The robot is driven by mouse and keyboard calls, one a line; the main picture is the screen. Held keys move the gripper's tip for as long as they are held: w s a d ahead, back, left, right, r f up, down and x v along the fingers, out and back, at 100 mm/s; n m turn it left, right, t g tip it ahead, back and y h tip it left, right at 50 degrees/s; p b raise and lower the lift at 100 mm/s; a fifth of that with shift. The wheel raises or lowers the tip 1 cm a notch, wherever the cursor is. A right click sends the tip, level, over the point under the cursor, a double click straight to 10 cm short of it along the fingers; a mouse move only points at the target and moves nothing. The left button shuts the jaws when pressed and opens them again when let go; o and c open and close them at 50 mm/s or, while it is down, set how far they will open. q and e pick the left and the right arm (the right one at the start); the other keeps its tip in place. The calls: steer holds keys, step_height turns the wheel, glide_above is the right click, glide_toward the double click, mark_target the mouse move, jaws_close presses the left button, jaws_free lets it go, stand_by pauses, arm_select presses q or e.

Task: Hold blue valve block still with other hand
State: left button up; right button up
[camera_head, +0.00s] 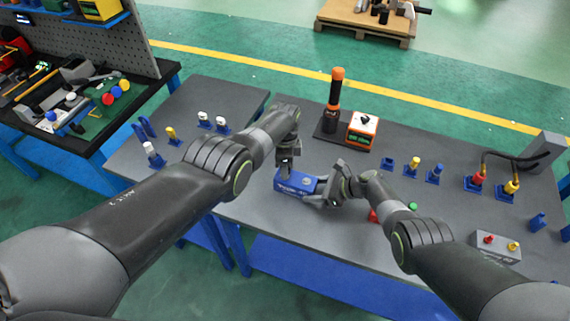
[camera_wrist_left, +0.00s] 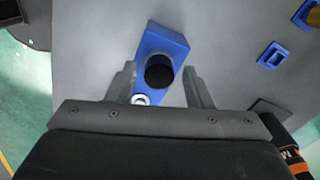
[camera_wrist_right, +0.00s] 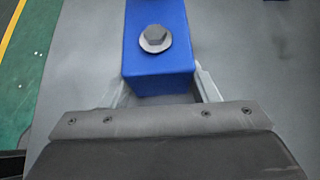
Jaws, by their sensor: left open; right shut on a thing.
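The blue valve block (camera_head: 293,181) lies on the grey table. My right gripper (camera_head: 320,194) is shut on its right end. In the right wrist view the block (camera_wrist_right: 157,66) sits between the two fingers, with a grey hex bolt (camera_wrist_right: 155,39) on top. My left gripper (camera_head: 287,168) is over the block's left part, pointing down. In the left wrist view the block (camera_wrist_left: 165,40) shows between the open fingers, with a dark round part (camera_wrist_left: 159,76) and a pale ring (camera_wrist_left: 140,99) on it. I cannot tell whether the left fingers touch it.
Behind the block stand a black-and-orange tool (camera_head: 334,100) and an orange-white box (camera_head: 363,130). Blue stands with coloured fittings fill the right side. A grey box (camera_head: 495,246) sits at the front right. White fittings (camera_head: 213,122) stand at the left. Bare table lies in front of the block.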

arm_select(q)
steer(key=n, duration=0.9)
steer(key=shift+n, duration=0.3)
steer(key=n, duration=0.5)
steer(key=n, duration=0.5)
steer(key=shift+c, duration=0.5)
steer(key=c, duration=0.9)
steer(key=m, duration=0.4)
jaws_close()
steer(key=shift+m, duration=0.6)
